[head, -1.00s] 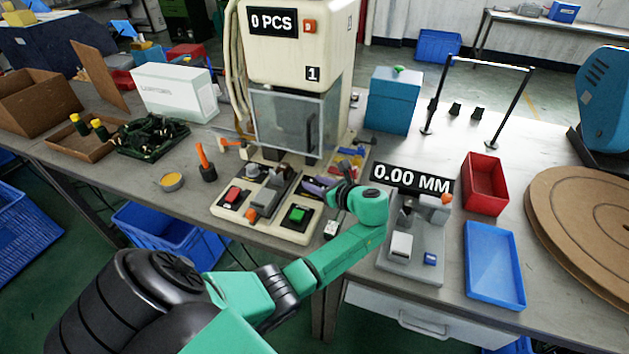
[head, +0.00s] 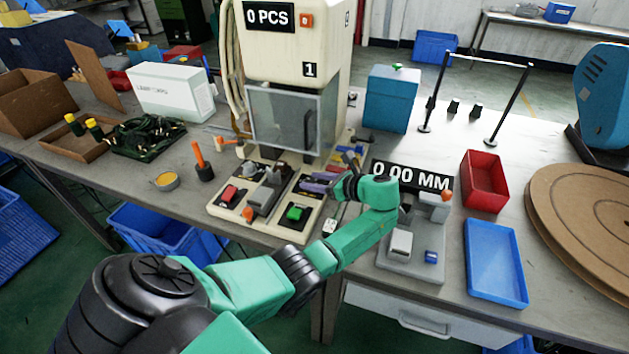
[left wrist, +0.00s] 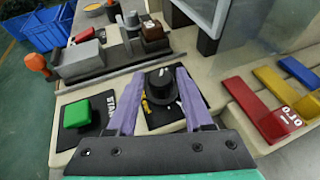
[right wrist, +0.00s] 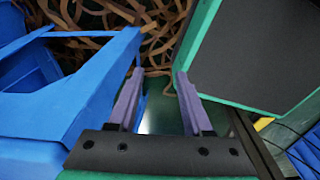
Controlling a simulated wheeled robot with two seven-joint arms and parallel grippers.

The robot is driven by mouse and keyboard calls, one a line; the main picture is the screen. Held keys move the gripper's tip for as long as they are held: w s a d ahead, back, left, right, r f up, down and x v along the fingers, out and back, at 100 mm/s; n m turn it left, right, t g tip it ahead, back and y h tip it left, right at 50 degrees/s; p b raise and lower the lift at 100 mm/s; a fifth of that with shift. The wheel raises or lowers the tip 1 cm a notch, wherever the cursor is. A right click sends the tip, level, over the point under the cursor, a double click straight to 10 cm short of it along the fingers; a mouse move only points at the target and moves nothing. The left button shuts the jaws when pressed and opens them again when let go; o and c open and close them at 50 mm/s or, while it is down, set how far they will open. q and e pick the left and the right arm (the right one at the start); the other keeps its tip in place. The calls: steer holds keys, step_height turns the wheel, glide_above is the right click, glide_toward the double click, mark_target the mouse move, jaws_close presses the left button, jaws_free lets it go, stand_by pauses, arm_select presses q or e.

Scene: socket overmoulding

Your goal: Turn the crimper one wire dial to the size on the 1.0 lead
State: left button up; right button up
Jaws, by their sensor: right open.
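Crimper one (head: 290,50) is the cream machine marked 1, with a counter reading 0 PCS. Its wire dial, a black round knob (left wrist: 162,85), sits on a dark plate with partly hidden lettering in the left wrist view. My left gripper (head: 318,184) is over the machine's front base. In the left wrist view its purple fingers (left wrist: 155,84) stand open on either side of the knob; I cannot tell whether they touch it. The dial's setting is not readable. My right gripper (right wrist: 157,85) is open and empty. I cannot read a size on any lead.
A green button (head: 296,213) and a red button (head: 229,194) are on the machine's base. A grey gauge (head: 412,250) with a 0.00 MM display stands to the right, beside a blue tray (head: 495,265) and a red bin (head: 484,182). A dark cable bundle (head: 148,138) lies left.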

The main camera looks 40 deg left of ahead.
arm_select(q)
steer(key=shift+o, duration=0.6)
steer(key=b+v, duration=0.1)
steer(key=v, duration=1.3)
steer(key=shift+d, duration=0.3)
